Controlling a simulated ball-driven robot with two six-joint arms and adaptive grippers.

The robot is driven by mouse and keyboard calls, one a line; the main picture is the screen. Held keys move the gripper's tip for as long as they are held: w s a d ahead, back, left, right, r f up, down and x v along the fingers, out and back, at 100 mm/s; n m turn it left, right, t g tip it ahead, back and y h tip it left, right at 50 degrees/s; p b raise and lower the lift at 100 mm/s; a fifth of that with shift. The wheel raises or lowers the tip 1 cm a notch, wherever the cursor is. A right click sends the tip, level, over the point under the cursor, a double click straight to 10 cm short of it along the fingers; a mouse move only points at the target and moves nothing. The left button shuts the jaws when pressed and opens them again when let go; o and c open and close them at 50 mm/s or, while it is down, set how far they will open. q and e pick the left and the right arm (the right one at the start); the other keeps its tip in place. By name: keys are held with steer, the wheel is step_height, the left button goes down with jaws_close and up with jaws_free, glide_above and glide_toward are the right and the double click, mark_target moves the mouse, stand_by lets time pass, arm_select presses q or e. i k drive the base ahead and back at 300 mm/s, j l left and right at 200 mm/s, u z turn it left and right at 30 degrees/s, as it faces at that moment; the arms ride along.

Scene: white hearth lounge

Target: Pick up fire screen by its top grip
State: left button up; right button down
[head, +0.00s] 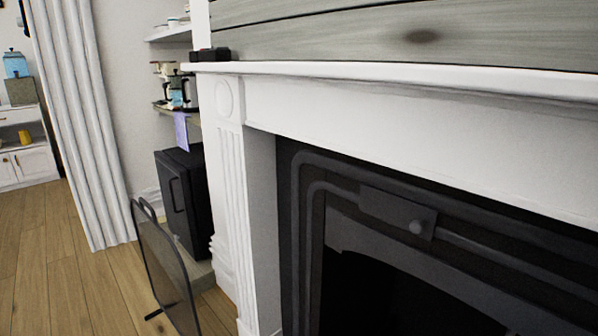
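The fire screen (166,268) is a dark, see-through mesh panel in a thin black frame. It stands on the wooden floor at the lower left of the head view, to the left of the white fireplace surround, and I see it at a steep angle. Its top grip (148,208) shows as a small dark loop at the upper edge. A dark foot sticks out to the left near its bottom, and the lower end is cut off by the picture edge. Neither of my grippers shows in this view.
The white fireplace (233,180) with its mantel (400,78) and dark metal insert (300,220) fills the right side. A black cabinet (182,196) stands behind the screen. A white curtain (80,120) hangs at left. The wooden floor (60,270) left of the screen is clear.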

mark_target(168, 278)
steer(key=i+j+z, duration=0.35)
steer(key=j, duration=0.25)
steer(key=i+j+u, duration=0.1)
steer(key=i+j, duration=1.15)
steer(key=j, duration=0.15)
